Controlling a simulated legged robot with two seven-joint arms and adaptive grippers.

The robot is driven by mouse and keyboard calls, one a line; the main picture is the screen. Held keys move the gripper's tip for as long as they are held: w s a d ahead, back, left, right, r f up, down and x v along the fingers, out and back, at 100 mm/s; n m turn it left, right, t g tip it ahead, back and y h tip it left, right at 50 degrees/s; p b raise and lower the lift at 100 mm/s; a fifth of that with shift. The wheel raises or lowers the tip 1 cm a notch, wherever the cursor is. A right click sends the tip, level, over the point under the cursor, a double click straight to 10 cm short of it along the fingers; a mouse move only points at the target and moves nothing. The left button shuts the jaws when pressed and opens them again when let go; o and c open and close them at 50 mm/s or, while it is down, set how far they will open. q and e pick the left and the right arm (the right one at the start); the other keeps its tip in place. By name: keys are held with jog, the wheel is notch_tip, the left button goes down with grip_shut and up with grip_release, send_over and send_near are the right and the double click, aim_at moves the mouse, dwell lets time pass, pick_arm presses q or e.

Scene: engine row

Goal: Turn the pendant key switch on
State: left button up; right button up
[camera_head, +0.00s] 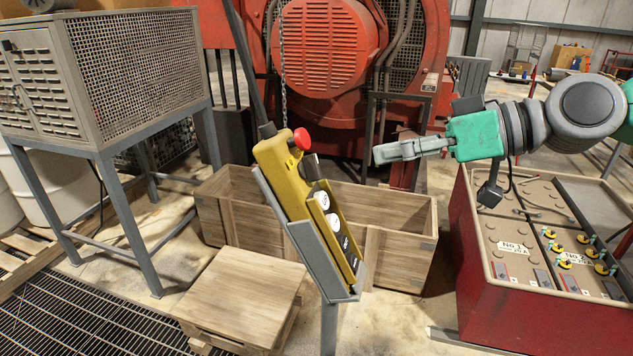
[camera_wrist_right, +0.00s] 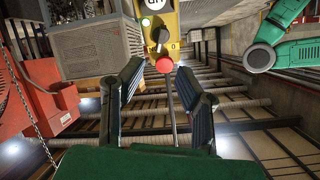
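The yellow pendant (camera_head: 272,160) leans in a grey holder (camera_head: 308,250) on a post in the middle of the head view. It has a red mushroom button (camera_head: 301,138) at its upper end and white and black buttons below. In the right wrist view the pendant's key switch (camera_wrist_right: 160,36) is a dark round knob with a "0" mark at its right, just above the red button (camera_wrist_right: 164,65). My right gripper (camera_head: 380,153) is to the right of the pendant, apart from it. In the right wrist view its fingers (camera_wrist_right: 160,72) are spread with nothing between them. My left gripper is not in the head view.
A wooden crate (camera_head: 405,245) stands behind the pendant and a wooden box (camera_head: 240,300) in front at left. A mesh cabinet (camera_head: 135,65) is at left. A red battery box (camera_head: 530,320) is at right. A cable rises from the pendant's top.

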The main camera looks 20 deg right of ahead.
aim_at(318, 165)
jog(key=p+x, duration=0.1)
jog(key=x, duration=1)
jog(key=shift+a+f, duration=0.1)
jog(key=shift+a, duration=0.1)
jog(key=shift+d, duration=0.15)
grip_shut()
